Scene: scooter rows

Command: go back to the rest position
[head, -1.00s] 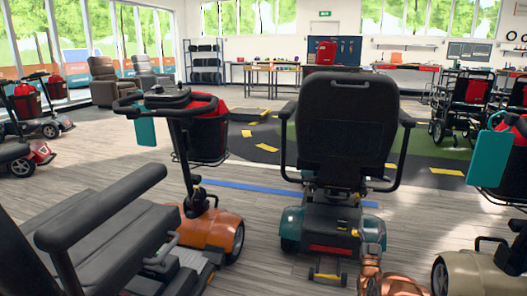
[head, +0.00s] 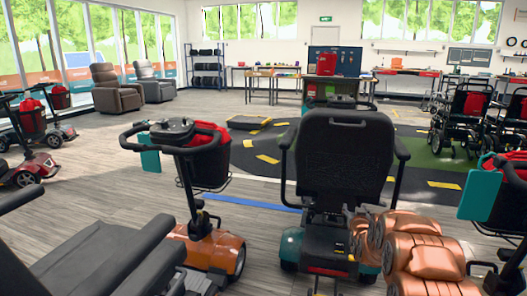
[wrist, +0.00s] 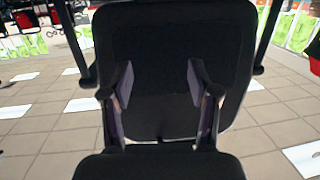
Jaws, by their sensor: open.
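My gripper (wrist: 160,85) shows in the wrist view with its two dark fingers spread apart and nothing between them. The wrist picture looks upside down, with ceiling panels low in it. Behind the fingers, the black seat back (wrist: 230,45) of a scooter fills the middle; I cannot tell the gap. In the head view my copper-coloured arm is folded at the lower right, in front of that seat. The same seat back (head: 345,150) stands upright there, on a teal scooter.
An orange scooter (head: 215,248) with a red-lined basket stands left of the teal one. A dark seat (head: 105,265) is close at lower left. Another scooter with a teal tag (head: 479,195) is close at right. Open floor (head: 110,195) lies at left beyond the near scooters.

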